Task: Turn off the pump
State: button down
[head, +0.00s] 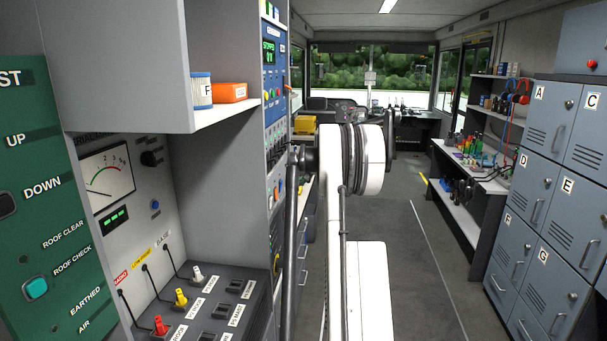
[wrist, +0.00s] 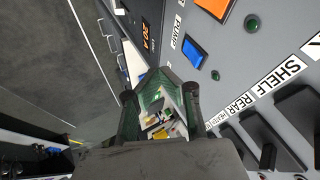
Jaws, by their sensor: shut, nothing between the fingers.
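In the wrist view a "PUMP" label (wrist: 177,29) is on a grey switch panel (wrist: 235,55). A blue rocker switch (wrist: 195,51) is beside this label, and an orange rocker (wrist: 214,5) is further up. I cannot tell from the picture whether the blue switch is on or off. My gripper (wrist: 160,84) is shut and empty, with its dark green fingers just below and left of the blue switch in the picture. Whether the fingertips touch the panel cannot be told. In the head view my gripper is hidden, and the pump switch cannot be made out.
In the wrist view green indicators (wrist: 252,22) and black switches (wrist: 265,136) are near the blue switch. In the head view a shelf (head: 222,117) juts out at left above a console (head: 222,297). Grey lockers (head: 540,185) stand at right. The aisle floor (head: 405,215) is clear.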

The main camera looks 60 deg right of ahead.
aim_at(281, 186)
jog(key=w, duration=0.3)
jog(key=w+a+f+p, duration=0.1)
jog(key=shift+w+a, duration=0.1)
jog(key=shift+w, duration=0.25)
